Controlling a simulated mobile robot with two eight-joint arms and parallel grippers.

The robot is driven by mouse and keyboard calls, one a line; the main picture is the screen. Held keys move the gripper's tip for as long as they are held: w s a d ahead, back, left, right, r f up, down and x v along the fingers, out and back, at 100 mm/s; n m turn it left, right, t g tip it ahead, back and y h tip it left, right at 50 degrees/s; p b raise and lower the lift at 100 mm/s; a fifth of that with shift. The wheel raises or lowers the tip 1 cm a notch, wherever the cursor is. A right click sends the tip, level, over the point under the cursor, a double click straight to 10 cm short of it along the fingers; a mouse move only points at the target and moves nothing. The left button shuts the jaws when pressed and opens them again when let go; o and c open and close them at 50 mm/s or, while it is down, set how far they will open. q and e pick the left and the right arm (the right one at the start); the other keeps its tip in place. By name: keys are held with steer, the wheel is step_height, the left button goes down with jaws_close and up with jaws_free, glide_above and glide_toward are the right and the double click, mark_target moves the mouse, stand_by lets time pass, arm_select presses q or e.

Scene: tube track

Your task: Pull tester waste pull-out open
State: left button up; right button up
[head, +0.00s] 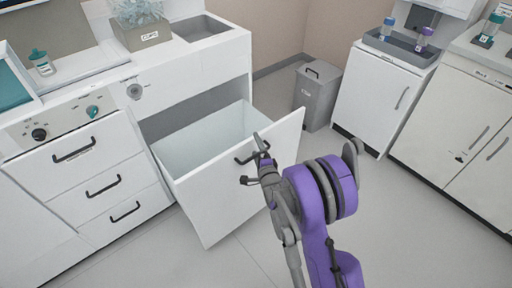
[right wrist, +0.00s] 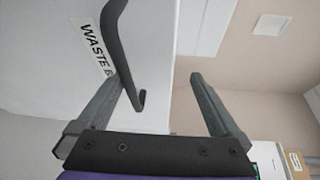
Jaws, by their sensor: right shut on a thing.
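In the right wrist view the handle (right wrist: 124,60) runs between the fingers of my gripper (right wrist: 156,84), nearer the left one, beside a label starting "WASTE". The gripper hides part of the handle in the head view. My left gripper is not in view.
Three closed drawers with dark handles (head: 103,188) are left of the pull-out. A grey bin (head: 316,95) stands on the floor behind it. White cabinets (head: 378,98) line the right side. The floor (head: 420,220) between is clear.

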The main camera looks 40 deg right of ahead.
step_height(320, 180, up, 7)
steer(key=t+h, duration=0.1)
steer(key=t, duration=0.2)
steer(key=shift+s+f, duration=0.1)
steer(key=shift+s, duration=0.05)
step_height(320, 180, down, 6)
steer(key=g, duration=0.3)
steer(key=shift+d+y, duration=0.15)
steer(key=shift+y, duration=0.25)
steer(key=shift+s+a+f, duration=0.1)
steer(key=shift+s+a, duration=0.05)
steer(key=shift+s, duration=0.3)
steer(key=shift+s+a+f, duration=0.1)
steer(key=shift+s+a, duration=0.05)
steer(key=shift+s, duration=0.3)
steer(key=shift+s+a+f+b, duration=0.25)
steer(key=shift+s+a, duration=0.25)
steer(key=shift+s, duration=0.25)
steer(key=shift+c, duration=0.9)
steer(key=s+a+f+b, duration=0.1)
steer(key=s+a+b, duration=0.1)
steer(key=s, duration=0.6)
steer(key=shift+s+a+f+b, duration=0.25)
steer(key=shift+a+b, duration=0.15)
steer(key=shift+b, duration=0.2)
